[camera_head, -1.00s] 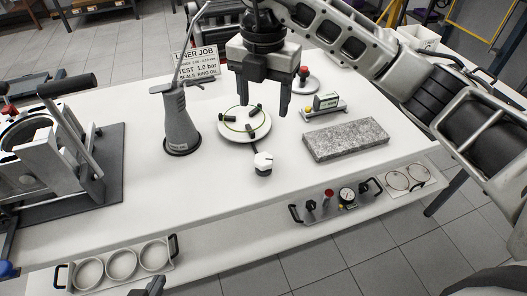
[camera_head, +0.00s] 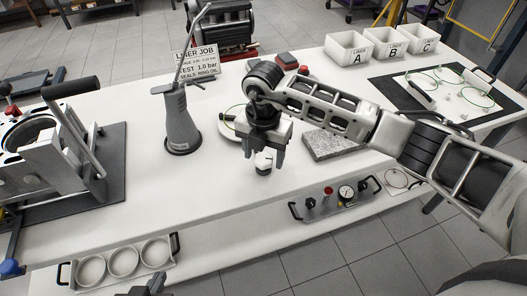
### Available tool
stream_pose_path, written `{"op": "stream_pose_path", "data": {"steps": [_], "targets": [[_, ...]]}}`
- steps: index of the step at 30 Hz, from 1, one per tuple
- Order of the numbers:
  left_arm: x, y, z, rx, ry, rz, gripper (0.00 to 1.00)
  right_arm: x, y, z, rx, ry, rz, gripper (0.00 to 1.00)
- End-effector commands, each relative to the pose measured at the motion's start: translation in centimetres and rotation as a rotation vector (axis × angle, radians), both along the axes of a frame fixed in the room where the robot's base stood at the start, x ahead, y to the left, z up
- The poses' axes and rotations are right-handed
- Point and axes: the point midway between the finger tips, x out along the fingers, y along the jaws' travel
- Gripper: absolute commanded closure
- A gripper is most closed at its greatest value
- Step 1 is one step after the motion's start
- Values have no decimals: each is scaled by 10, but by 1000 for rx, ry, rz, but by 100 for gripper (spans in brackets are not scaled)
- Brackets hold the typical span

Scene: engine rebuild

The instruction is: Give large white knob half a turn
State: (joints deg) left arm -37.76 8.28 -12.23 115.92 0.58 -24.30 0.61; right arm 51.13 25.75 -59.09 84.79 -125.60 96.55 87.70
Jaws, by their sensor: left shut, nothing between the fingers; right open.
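The large white knob (camera_head: 263,168) stands on the white bench near its front edge. It is white with a darker base and is partly hidden by my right gripper. My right gripper (camera_head: 264,160) points down over the knob, with its open fingers to the left and right of the knob's top. I cannot tell whether the fingers touch it. My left gripper (camera_head: 150,286) shows only in part at the bottom edge, shut and empty, in front of the lower shelf.
A grey oil can (camera_head: 181,125) stands left of the knob. A white round plate (camera_head: 228,126) and a grey stone block (camera_head: 325,147) are partly behind my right arm. A gauge panel (camera_head: 335,201) and a tray of rings (camera_head: 122,262) lie on the lower shelf. White bins (camera_head: 347,55) stand at the back right.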

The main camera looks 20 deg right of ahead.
Motion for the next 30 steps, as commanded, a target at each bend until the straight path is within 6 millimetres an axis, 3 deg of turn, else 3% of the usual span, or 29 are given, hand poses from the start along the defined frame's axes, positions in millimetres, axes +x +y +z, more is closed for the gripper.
{"op": "stream_pose_path", "data": {"steps": [7,12,22,30], "targets": [[0,0,0,-1,0,2,100,0,0,-1,0,0,0,39],[0,0,0,-2,1,3,100,0,0,0,0,0,0,84],[2,0,2,-4,-8,2,100,0,0,-1,1,1,29,84],[2,-1,-6,-4,-6,-2,100,0,0,-2,0,-1,176,84]]}}
